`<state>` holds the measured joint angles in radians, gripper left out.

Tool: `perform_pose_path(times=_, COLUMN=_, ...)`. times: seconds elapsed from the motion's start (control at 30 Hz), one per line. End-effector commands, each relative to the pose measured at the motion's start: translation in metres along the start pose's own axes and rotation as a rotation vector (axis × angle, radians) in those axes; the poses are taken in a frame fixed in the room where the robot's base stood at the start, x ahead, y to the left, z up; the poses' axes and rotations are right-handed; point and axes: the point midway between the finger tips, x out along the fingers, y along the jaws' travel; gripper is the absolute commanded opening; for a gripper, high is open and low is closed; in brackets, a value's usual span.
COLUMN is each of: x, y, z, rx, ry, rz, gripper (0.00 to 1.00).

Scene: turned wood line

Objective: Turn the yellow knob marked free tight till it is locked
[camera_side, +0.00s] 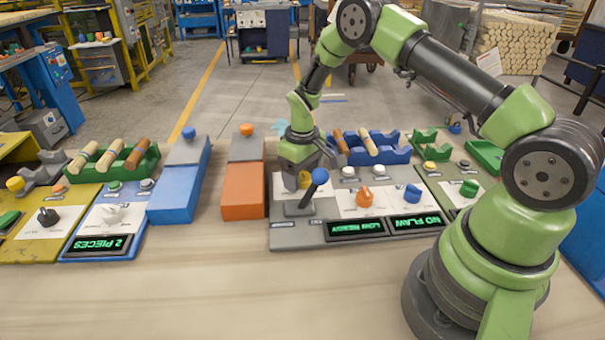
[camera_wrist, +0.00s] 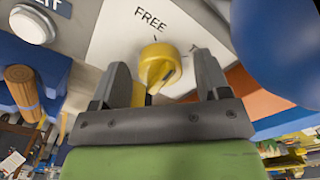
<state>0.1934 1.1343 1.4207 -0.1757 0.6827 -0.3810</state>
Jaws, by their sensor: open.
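The yellow knob (camera_wrist: 160,66) stands on a white plate (camera_wrist: 120,38) printed "FREE" beside it. A second mark on the plate is mostly hidden behind the right finger. My gripper (camera_wrist: 162,78) is open, with one finger on each side of the knob and gaps showing between. I cannot tell exactly which mark the knob points to. In the side view, my gripper (camera_side: 306,160) is over the grey panel, and the yellow knob (camera_side: 304,181) shows just below it, partly hidden.
A lever with a blue ball (camera_side: 320,176) stands close to my gripper; it looms large in the wrist view (camera_wrist: 280,45). An orange knob (camera_side: 364,197), a blue knob (camera_side: 412,193) and green-lit displays (camera_side: 357,229) share the panel. An orange block (camera_side: 243,190) stands left.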

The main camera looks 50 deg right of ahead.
Motion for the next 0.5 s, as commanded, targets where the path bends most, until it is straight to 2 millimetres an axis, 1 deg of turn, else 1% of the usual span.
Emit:
perform_pose_path(times=0.17, x=-0.026, y=0.0, z=-0.001, rx=0.0, ry=0.005, rz=0.001, gripper=0.69)
perform_pose_path(times=0.3, x=-0.055, y=0.0, z=-0.001, rx=0.0, ry=0.005, rz=0.001, gripper=0.69)
perform_pose_path(times=0.4, x=-0.073, y=0.0, z=0.0, rx=0.001, ry=0.004, rz=0.001, gripper=0.69)
perform_pose_path(times=0.5, x=-0.087, y=0.0, z=0.0, rx=0.0, ry=0.003, rz=0.001, gripper=0.69)
